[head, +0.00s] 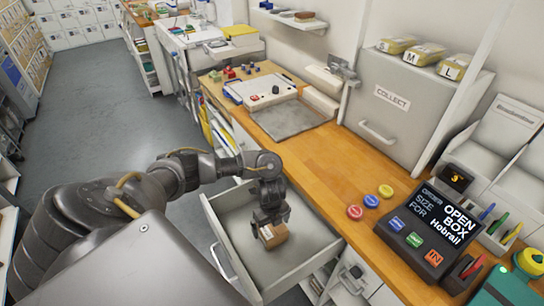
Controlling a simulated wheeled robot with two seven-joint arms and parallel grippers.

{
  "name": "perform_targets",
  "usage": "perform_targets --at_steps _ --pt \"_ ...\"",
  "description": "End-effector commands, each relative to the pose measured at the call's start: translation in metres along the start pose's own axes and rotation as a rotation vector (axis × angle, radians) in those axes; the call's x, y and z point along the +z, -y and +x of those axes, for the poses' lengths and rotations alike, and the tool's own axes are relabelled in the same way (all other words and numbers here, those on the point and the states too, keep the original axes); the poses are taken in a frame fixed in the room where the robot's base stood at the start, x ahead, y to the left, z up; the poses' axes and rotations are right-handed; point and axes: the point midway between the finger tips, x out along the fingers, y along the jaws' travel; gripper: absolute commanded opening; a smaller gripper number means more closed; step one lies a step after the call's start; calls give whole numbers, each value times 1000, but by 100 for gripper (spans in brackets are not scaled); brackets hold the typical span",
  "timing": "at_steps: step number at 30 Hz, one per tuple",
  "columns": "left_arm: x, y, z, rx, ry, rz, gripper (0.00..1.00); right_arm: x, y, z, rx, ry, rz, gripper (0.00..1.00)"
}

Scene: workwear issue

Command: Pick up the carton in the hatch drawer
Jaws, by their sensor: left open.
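The carton (272,236) is a small brown box with a pale label on its top. It lies in the open hatch drawer (296,262), a light grey drawer pulled out below the wooden counter. My left gripper (266,222) points down into the drawer, right over the carton. Its fingers are at the carton's upper part; the dark gripper body hides some of the box, and I cannot tell whether the fingers touch it. The left gripper is open. My right gripper is not in view.
The wooden counter (320,160) runs along the drawer's right side. It carries a dark screen panel (432,226), several coloured discs (371,200) and a white device (262,91). A grey COLLECT hatch (395,100) stands behind. Grey floor (85,105) is open at the left.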

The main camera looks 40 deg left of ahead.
Motion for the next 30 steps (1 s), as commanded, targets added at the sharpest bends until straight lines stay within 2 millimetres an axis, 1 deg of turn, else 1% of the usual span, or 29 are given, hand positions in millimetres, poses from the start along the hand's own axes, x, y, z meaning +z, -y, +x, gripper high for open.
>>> perform_targets --at_steps 2,4,9,12,15,21,22,23,30 --pt "0 0 1 1 0 0 100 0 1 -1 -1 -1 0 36" --pt "0 0 8 2 -1 -2 100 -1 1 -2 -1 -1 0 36" --pt "2 3 34 3 0 -2 100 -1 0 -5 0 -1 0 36" --pt "3 3 46 2 0 -2 100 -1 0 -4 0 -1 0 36" --pt "3 3 51 1 1 0 100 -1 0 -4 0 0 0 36" --pt "3 3 52 0 1 1 100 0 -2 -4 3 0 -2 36" --pt "3 3 52 0 1 1 99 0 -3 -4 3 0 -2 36" --pt "3 3 52 0 1 1 95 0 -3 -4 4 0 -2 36" --pt "3 3 51 0 0 0 63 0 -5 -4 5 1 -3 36"
